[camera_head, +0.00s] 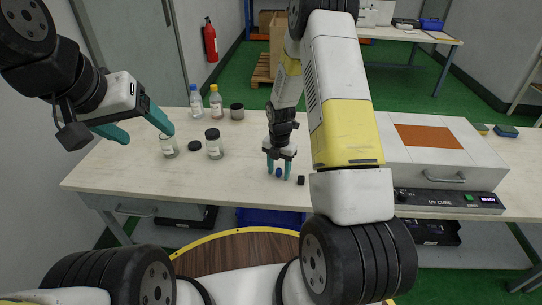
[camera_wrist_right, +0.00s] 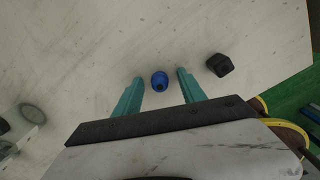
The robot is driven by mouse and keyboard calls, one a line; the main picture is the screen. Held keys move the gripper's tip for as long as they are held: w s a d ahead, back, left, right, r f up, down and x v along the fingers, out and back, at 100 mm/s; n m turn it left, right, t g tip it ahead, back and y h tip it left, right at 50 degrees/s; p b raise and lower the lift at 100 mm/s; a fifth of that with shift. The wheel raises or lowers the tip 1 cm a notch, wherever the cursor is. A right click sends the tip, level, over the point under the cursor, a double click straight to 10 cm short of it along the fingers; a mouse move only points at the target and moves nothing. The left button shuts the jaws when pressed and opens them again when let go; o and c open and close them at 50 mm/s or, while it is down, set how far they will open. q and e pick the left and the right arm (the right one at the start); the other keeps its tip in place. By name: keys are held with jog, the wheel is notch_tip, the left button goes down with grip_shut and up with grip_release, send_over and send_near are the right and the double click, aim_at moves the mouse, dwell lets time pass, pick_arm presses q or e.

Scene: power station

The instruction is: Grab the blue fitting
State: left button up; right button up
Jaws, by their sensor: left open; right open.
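The blue fitting (camera_head: 278,172) is a small round piece on the pale worktable (camera_head: 110,178). In the right wrist view the blue fitting (camera_wrist_right: 160,81) lies between the two teal fingertips, with a gap on each side. My right gripper (camera_head: 279,172) points down over it and is open; it also shows in the right wrist view (camera_wrist_right: 160,78). I cannot tell the exact height of the fingertips above the table. My left gripper (camera_head: 148,132) is open and empty above the left part of the table, by the jars.
A small black block (camera_head: 301,180) sits just right of the blue fitting; it also shows in the right wrist view (camera_wrist_right: 220,65). Jars (camera_head: 214,145) and bottles (camera_head: 196,101) stand at the left. A UV cure box (camera_head: 436,160) fills the right side.

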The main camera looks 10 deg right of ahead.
grip_shut()
jog(key=shift+r, duration=0.1)
